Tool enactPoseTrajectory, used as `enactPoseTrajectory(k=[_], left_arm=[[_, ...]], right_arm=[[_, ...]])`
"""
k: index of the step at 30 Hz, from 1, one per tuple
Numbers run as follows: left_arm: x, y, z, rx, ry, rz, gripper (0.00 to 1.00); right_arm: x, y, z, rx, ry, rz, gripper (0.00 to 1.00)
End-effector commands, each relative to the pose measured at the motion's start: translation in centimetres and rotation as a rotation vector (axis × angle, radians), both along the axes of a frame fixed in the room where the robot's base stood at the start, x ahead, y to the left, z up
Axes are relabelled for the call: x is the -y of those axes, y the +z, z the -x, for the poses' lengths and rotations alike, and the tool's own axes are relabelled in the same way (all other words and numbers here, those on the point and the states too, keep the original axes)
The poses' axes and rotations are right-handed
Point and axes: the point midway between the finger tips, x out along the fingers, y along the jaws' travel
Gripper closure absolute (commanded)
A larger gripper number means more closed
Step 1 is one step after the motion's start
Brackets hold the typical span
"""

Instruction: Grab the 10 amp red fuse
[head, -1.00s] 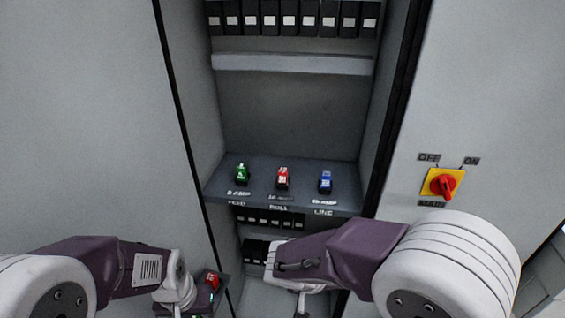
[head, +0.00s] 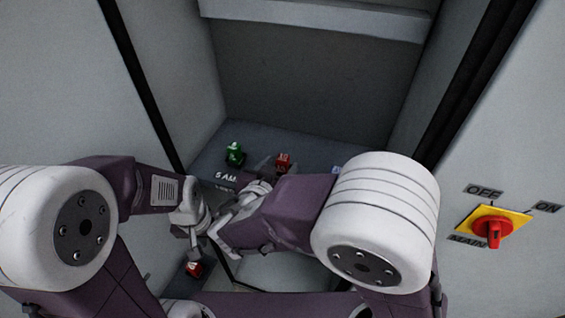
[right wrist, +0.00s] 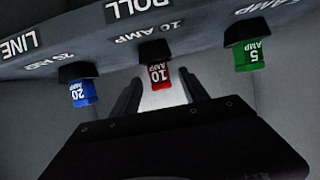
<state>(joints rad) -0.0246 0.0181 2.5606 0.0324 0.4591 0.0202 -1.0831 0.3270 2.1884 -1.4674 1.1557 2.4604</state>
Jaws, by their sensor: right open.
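The red 10 amp fuse (head: 283,161) stands in the middle of the grey cabinet shelf (head: 300,146). In the right wrist view the red fuse (right wrist: 158,76) reads "10 AMP" and lies between the two dark fingers of my right gripper (right wrist: 160,79). That gripper is open, and the fingers appear apart from the fuse. In the head view my right gripper (head: 280,171) is at the fuse, largely hidden by my arm. My left gripper (head: 195,243) is lower left, outside the shelf, with its jaws unclear.
A green 5 amp fuse (head: 235,154) and a blue 20 amp fuse (right wrist: 84,93) flank the red one. A red object (head: 193,269) is below my left gripper. Cabinet walls bound the shelf. A red-and-yellow main switch (head: 493,228) is at right.

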Motion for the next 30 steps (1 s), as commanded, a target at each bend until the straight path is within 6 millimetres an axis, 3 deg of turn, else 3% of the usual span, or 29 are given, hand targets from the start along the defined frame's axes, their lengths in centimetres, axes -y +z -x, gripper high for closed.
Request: enactPoseTrajectory(k=[4,8,12,19,24,25,30], left_arm=[[0.0,0.7,0.0,0.0,0.0,0.0,0.64],[0.0,2.4,0.0,0.0,0.0,0.0,0.64],[0.0,2.5,0.0,0.0,0.0,0.0,0.64],[0.0,2.3,0.0,0.0,0.0,0.0,0.64],[0.0,2.3,0.0,0.0,0.0,0.0,0.64],[0.0,2.3,0.0,0.0,0.0,0.0,0.64],[0.0,2.3,0.0,0.0,0.0,0.0,0.64]], right_arm=[[0.4,0.0,-0.8,-0.001,-0.004,0.004,0.47],[1.1,-0.7,-3.0,-0.004,-0.005,0.005,0.47],[1.5,-1.7,-4.5,-0.002,-0.003,0.003,0.47],[1.4,-1.9,-4.7,-0.001,0.001,0.0,0.47],[1.5,-1.9,-4.7,-0.001,0.0,0.001,0.95],[1.5,-1.9,-4.7,-0.001,0.0,0.001,1.0],[1.5,-1.9,-4.7,0.0,0.0,0.001,1.0]])
